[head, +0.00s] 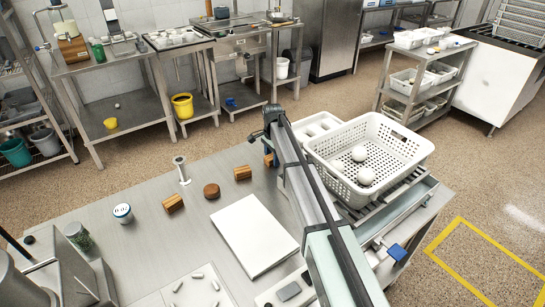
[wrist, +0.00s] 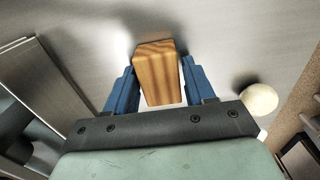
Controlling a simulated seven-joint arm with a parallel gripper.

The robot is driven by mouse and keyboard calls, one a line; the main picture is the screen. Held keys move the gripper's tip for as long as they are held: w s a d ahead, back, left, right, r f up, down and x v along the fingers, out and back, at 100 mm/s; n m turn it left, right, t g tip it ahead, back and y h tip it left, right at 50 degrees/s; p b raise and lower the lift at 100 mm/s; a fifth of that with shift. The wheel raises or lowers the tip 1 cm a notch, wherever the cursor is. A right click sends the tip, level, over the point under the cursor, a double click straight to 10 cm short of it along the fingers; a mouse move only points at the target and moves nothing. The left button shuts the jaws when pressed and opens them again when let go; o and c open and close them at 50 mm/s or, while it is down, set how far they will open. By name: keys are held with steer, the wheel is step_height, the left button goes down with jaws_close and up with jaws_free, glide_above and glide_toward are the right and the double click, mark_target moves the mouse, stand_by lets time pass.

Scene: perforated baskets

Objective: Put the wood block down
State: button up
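A wood block (wrist: 157,72) with striped grain sits between the two blue fingers of my gripper (wrist: 158,88) in the wrist view. The fingers are closed against its sides. In the head view, a small part of a wood block (head: 268,160) shows at the left edge of my arm, near the table's far side. My arm hides the fingertips there. A dark shadow lies just beyond the block in the wrist view; I cannot tell whether the block touches the metal surface.
A white board (head: 254,235) lies nearer.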

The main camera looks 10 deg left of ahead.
mark_target(272, 156)
steer(key=o, duration=0.3)
step_height(272, 156, up, 12)
steer(key=shift+r, duration=0.15)
stand_by(0.5)
